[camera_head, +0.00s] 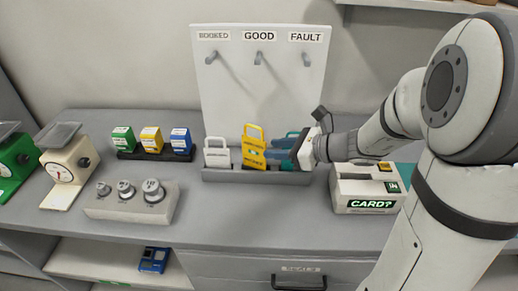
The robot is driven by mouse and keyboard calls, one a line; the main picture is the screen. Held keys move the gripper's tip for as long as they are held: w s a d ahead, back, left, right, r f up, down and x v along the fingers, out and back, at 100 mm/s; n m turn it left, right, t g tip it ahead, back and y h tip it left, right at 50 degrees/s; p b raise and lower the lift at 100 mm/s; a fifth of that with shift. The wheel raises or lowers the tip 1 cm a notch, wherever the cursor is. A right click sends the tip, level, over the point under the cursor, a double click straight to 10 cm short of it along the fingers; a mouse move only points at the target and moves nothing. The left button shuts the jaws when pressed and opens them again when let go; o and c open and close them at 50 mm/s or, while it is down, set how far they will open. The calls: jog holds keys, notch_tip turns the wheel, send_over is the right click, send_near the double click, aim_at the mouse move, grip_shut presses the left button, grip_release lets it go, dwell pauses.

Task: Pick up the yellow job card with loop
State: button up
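The yellow job card (252,152) stands upright in a grey rack (230,176), with its loop at the top. A white card (216,155) with a similar loop stands to its left in the same rack. My gripper (273,149) reaches in from the right, close to the yellow card's right edge. Its two blue-teal fingers look apart, one above the other, with nothing seen held between them. I cannot tell whether a fingertip touches the card. The gripper hides the right part of the rack.
A white board (230,98) with pegs stands behind the rack. A "CARD?" box (346,190) sits right of it, near my arm. Green, yellow and blue blocks (151,138), weights (125,190) and scales (68,168) are to the left. The counter front is clear.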

send_over(254, 167)
jog(key=shift+w+f+p, duration=0.2)
jog(key=shift+f+p, duration=0.15)
jog(key=shift+f, duration=0.75)
grip_shut()
